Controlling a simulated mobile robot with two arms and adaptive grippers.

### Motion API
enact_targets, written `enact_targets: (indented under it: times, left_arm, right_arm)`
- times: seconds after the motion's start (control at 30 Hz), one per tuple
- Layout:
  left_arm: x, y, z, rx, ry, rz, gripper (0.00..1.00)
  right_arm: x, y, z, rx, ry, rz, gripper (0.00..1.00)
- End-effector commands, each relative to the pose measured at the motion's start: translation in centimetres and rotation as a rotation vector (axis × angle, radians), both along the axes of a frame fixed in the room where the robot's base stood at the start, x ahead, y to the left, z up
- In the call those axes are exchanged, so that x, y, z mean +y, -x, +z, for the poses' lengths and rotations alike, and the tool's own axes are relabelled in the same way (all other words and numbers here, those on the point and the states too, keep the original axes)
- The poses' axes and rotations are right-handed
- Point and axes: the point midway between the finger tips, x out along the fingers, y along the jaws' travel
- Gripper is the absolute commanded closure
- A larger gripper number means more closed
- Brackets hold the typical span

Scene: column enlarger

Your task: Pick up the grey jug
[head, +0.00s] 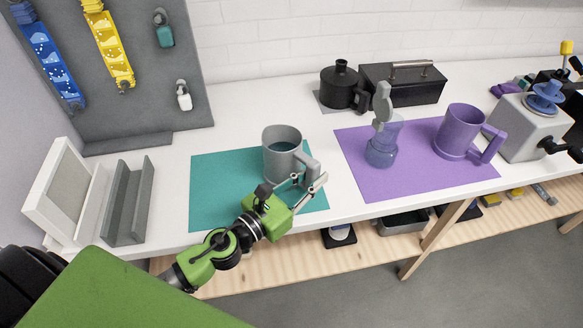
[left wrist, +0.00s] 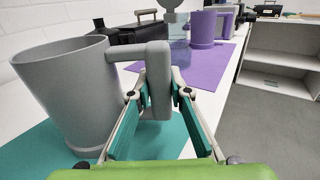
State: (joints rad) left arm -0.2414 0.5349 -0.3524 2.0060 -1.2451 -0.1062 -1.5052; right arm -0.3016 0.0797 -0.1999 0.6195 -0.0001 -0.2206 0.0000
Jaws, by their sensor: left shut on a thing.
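The grey jug (head: 281,160) stands upright on the teal mat (head: 215,190), with its handle toward the right and front. In the left wrist view the jug (left wrist: 65,95) fills the left side, and its handle (left wrist: 158,80) comes down between the two fingers. My left gripper (head: 309,184) is at the handle in the head view. In the left wrist view the gripper (left wrist: 157,105) is shut on the handle, with a finger on each side. The jug's base looks to be on the mat. My right gripper is not in view.
A purple mat (head: 365,185) to the right holds a purple jug (head: 460,130) and a clear bluish vessel (head: 381,150). A black jug (head: 341,84) and a black box (head: 403,90) stand behind. Grey and white racks (head: 130,205) stand left. The bench's front edge is close.

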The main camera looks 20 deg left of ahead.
Motion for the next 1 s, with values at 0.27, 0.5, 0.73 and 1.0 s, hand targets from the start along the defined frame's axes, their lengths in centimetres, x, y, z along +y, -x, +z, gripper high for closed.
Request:
enact_targets:
  times: [0.27, 0.5, 0.73, 1.0]
  left_arm:
    - [0.0, -0.1, 1.7, -0.006, -0.004, -0.001, 1.0]
    - [-0.7, 2.0, 6.2, -0.004, -0.004, -0.005, 1.0]
    - [-2.4, 6.5, 9.9, -0.001, 0.001, -0.005, 1.0]
    - [-4.0, 11.3, 12.2, -0.003, 0.001, -0.001, 1.0]
  right_arm:
    - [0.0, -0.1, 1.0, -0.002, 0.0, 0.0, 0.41]
    - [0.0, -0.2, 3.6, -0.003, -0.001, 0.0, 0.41]
    - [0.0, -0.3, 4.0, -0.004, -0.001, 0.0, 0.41]
    - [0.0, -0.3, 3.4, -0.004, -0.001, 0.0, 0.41]
